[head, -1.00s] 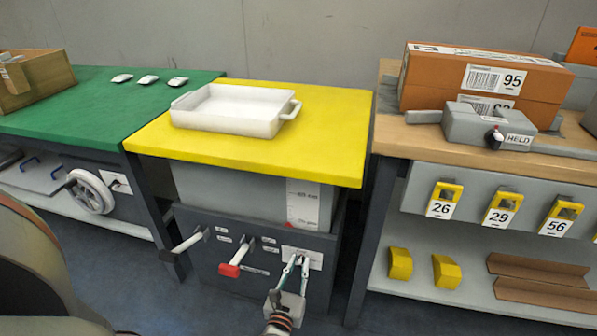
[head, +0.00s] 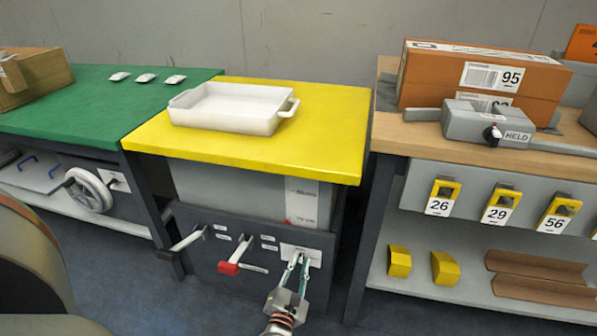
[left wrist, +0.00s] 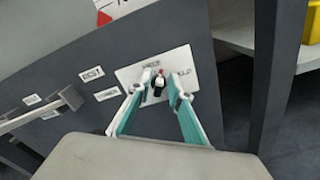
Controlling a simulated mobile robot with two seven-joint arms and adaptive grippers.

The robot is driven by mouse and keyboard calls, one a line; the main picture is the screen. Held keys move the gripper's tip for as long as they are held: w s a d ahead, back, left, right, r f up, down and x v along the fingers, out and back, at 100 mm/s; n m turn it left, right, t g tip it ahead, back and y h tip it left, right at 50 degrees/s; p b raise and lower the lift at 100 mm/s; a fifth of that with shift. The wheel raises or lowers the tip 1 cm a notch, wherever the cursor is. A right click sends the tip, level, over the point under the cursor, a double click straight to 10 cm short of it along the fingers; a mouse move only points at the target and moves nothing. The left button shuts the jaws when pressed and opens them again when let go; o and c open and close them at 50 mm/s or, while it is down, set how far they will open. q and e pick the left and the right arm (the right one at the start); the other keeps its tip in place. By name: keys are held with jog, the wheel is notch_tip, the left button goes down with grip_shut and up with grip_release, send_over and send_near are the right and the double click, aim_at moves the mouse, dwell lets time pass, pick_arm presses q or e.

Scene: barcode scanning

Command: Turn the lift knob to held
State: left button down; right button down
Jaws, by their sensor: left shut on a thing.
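The lift knob (left wrist: 159,84) is a small dark knob with a red and white mark, on a white plate (left wrist: 128,75) low on the front of the yellow-topped lift table (head: 340,150). My left gripper (left wrist: 161,88) has its green-sided fingers on either side of the knob and is shut on it. In the head view the gripper (head: 298,262) reaches the plate from below and hides the knob. The plate carries lettering on both sides of the knob, too small to read surely. My right gripper is not in view.
A lever with a red end (head: 229,267) and a grey crank handle (head: 186,242) stick out left of the plate. A white tray (head: 230,121) sits on the yellow top. A green table (head: 60,117) stands left, a wooden bench (head: 393,139) with boxes right.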

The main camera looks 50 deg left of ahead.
pick_arm(q)
jog(key=m, duration=0.5)
jog(key=shift+w+d+f+m, duration=0.1)
jog(key=shift+d+f+m, duration=0.1)
jog(key=shift+f+m, duration=0.1)
jog(key=m, duration=0.5)
jog(key=shift+f+m, duration=0.25)
jog(key=shift+m, duration=0.05)
jog(key=c, duration=2.2)
grip_release()
jog(key=shift+o, duration=0.2)
